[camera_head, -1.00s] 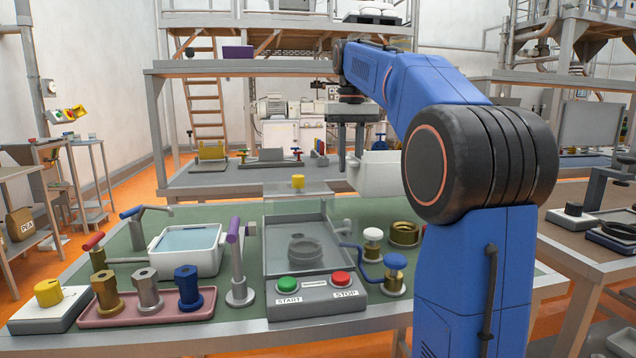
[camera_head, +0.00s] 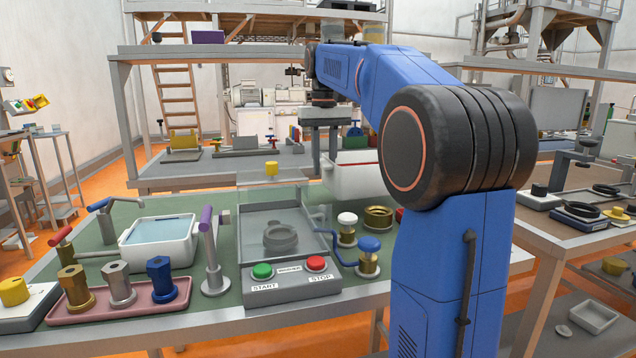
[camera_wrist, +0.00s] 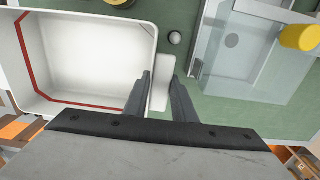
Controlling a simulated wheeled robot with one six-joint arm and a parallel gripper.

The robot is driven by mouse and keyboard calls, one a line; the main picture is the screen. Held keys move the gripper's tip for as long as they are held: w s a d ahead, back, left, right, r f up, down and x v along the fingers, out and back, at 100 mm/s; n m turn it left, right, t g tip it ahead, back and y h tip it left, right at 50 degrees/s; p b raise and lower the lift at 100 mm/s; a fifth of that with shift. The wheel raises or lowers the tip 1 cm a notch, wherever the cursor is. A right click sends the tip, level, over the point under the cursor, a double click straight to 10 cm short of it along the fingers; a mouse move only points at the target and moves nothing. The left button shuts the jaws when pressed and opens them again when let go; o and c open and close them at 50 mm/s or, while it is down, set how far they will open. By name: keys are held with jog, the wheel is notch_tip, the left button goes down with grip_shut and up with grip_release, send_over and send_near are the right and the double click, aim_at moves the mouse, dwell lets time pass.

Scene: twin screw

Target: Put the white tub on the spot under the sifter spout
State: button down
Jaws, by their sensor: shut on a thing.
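The white tub (camera_head: 356,182) hangs above the back right of the green-topped table, partly hidden behind my arm. In the wrist view the tub (camera_wrist: 88,100) shows empty, with a red line around its inside. My gripper (camera_head: 325,160) is at its left end in the head view. In the wrist view my gripper (camera_wrist: 160,82) has its two fingers on either side of the tub's white tab, shut on it. I cannot pick out the sifter spout or the spot under it.
A clear-covered box (camera_head: 281,232) with START and STOP buttons stands below left of the tub. A white basin (camera_head: 158,242) is at left. Another bench (camera_head: 560,175) with equipment is at right.

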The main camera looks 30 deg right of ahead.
aim_at(324, 180)
jog(key=shift+f, duration=2.55)
jog(key=c, duration=1.5)
grip_release()
